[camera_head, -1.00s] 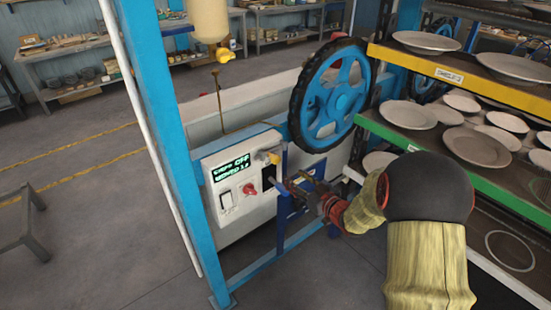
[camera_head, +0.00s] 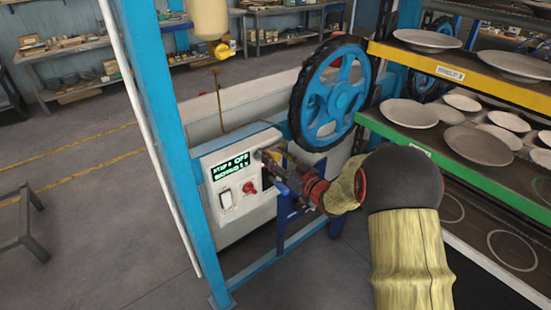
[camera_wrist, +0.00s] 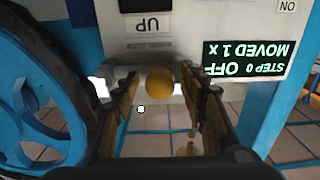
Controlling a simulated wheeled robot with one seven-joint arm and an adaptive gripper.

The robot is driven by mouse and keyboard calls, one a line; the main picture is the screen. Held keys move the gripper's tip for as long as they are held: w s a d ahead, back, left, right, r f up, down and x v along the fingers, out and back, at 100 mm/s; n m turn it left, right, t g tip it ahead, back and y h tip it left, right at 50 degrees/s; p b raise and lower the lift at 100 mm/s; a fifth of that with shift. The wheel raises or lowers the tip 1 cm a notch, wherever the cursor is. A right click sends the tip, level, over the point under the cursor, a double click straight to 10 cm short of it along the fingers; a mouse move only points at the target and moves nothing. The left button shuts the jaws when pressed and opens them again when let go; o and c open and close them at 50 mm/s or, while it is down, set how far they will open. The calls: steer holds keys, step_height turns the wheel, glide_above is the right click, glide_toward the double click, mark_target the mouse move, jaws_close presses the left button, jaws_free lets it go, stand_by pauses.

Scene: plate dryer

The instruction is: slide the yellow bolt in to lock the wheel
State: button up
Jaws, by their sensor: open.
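The yellow bolt's round knob (camera_wrist: 159,81) faces me in the wrist view, in front of a pale panel. My gripper (camera_wrist: 160,92) is open, with one finger on each side of the knob and gaps showing on both sides. In the head view, my gripper (camera_head: 267,161) is at the upper right of the control box and largely hides the bolt. The blue wheel (camera_head: 324,103) with its black tyre stands just above and right; part of it shows at left in the wrist view (camera_wrist: 22,118). How far the bolt is in is hidden.
The control box (camera_head: 226,203) has a display reading OFF, a red knob (camera_head: 249,187) and a white switch (camera_head: 226,199). A blue post (camera_head: 160,120) stands left. Racks of plates (camera_head: 455,85) stand right. Floor at left is open around a stool (camera_head: 22,215).

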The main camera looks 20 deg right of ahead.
steer(key=c, duration=0.3)
steer(key=c, duration=0.8)
jaws_close()
